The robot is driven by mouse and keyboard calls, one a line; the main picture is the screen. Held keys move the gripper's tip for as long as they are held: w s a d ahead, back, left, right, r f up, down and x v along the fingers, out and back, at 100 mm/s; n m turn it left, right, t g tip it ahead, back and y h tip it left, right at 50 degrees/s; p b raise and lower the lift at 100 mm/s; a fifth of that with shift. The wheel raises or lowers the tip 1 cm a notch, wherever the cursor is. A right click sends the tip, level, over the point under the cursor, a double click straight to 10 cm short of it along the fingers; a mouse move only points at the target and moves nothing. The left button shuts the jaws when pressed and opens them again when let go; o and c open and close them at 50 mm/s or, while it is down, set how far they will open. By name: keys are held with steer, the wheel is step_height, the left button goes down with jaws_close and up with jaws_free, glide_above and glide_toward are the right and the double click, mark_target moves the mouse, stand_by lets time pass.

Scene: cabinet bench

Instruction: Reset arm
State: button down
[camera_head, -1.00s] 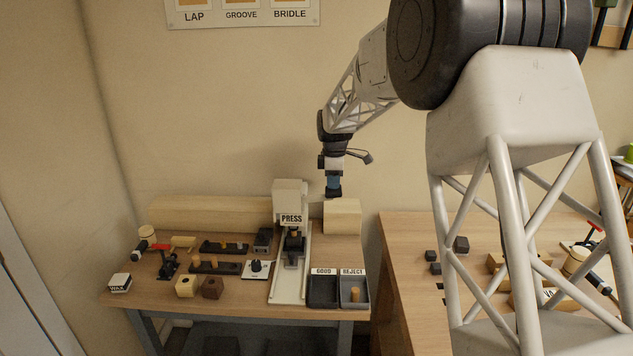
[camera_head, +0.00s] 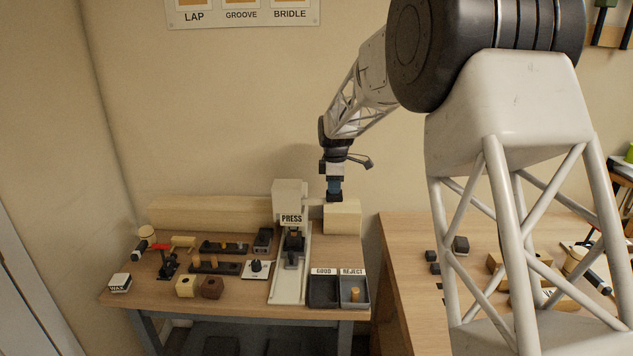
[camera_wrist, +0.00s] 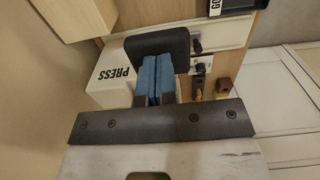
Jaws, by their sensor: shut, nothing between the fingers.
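My gripper (camera_head: 334,198) hangs from my raised arm, pointing down, just right of the white press and in front of the wall in the head view. In the wrist view my gripper (camera_wrist: 159,72) shows its blue fingers closed together with nothing between them. The press (camera_head: 290,200), labelled PRESS, stands on the left bench; its white head (camera_wrist: 115,72) also shows in the wrist view behind the fingers. My fingers appear above the bench; the exact gap to the press is hard to tell.
A pale wooden block (camera_head: 342,217) stands below my gripper. The GOOD bin (camera_head: 323,304) and REJECT bin (camera_head: 366,300) sit at the bench's front right; a peg (camera_head: 354,294) stands in REJECT. Dark peg racks (camera_head: 214,267) and small blocks lie left of the press. Air above the bench is clear.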

steer(key=shift+f, duration=0.75)
steer(key=shift+d, duration=0.1)
steer(key=shift+r, duration=0.1)
step_height(320, 180, up, 11)
steer(key=a, duration=0.2)
steer(key=shift+a+f, duration=0.2)
steer(key=shift+a, duration=0.05)
stand_by(0.4)
